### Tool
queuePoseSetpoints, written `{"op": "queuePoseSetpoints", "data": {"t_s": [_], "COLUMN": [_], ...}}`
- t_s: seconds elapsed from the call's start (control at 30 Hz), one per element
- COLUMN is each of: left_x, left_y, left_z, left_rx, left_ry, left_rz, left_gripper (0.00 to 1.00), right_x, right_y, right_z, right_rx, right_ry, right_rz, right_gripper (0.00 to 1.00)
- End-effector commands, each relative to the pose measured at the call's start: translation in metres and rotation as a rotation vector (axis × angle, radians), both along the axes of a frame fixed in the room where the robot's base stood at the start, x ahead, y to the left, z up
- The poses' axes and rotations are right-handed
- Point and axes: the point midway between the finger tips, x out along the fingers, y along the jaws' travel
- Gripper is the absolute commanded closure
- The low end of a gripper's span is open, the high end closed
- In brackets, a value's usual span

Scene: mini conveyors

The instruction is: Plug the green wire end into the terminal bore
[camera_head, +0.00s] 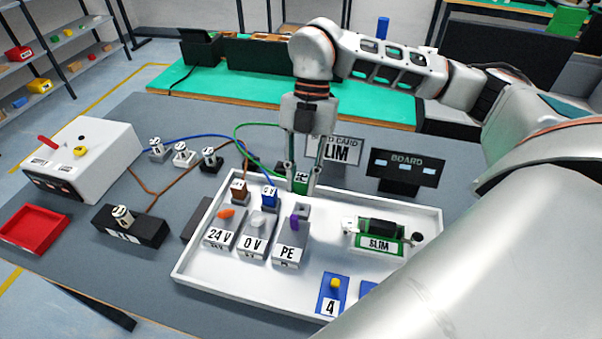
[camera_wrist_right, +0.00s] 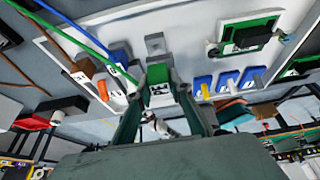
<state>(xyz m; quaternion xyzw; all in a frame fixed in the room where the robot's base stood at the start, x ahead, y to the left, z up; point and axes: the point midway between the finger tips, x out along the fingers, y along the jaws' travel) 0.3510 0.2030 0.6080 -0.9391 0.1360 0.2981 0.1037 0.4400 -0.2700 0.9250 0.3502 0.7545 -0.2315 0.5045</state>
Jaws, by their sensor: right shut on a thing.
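My right gripper (camera_head: 304,180) is shut on the green wire end (camera_head: 300,183), a small green block with a label. It also shows between the fingers in the wrist view (camera_wrist_right: 158,90). The green wire (camera_head: 237,135) arcs away to the left. The grey PE terminal (camera_head: 287,254) with its purple lever stands in the white tray, just below the held end in the head view. A gap shows between them; the exact height is unclear. The bore itself is not clearly visible. My left gripper is not in view.
The 24 V terminal (camera_head: 219,238) with an orange lever and the 0 V terminal (camera_head: 252,246) stand left of PE, with brown (camera_head: 239,190) and blue (camera_head: 269,197) wire ends behind them. A SLIM board (camera_head: 378,240) lies right in the white tray (camera_head: 425,266).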

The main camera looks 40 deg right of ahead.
Motion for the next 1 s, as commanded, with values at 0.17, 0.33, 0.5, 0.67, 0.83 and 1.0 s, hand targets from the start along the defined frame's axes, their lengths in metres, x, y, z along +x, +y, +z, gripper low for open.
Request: {"op": "queuePoseSetpoints", "data": {"t_s": [0.17, 0.33, 0.5, 0.67, 0.83, 1.0], "left_x": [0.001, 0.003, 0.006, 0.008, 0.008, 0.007], "left_y": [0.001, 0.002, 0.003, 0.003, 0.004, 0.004], "left_z": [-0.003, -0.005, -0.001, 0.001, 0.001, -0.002], "left_rx": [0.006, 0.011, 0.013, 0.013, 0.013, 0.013], "left_ry": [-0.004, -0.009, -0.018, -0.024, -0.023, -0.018], "left_rz": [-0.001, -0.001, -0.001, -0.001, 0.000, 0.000], "left_gripper": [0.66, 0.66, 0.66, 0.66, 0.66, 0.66], "right_x": [-0.001, 0.000, 0.000, 0.000, 0.000, 0.000], "right_y": [0.000, 0.000, 0.000, 0.000, 0.000, 0.000], "right_z": [-0.019, -0.031, -0.035, -0.035, -0.035, -0.035], "right_rx": [-0.001, 0.000, 0.000, 0.000, 0.000, 0.000], "right_ry": [0.004, 0.002, 0.002, 0.000, 0.000, 0.000], "right_rz": [-0.001, -0.001, -0.001, 0.000, 0.000, 0.000], "right_gripper": [1.00, 1.00, 1.00, 1.00, 1.00, 1.00]}}
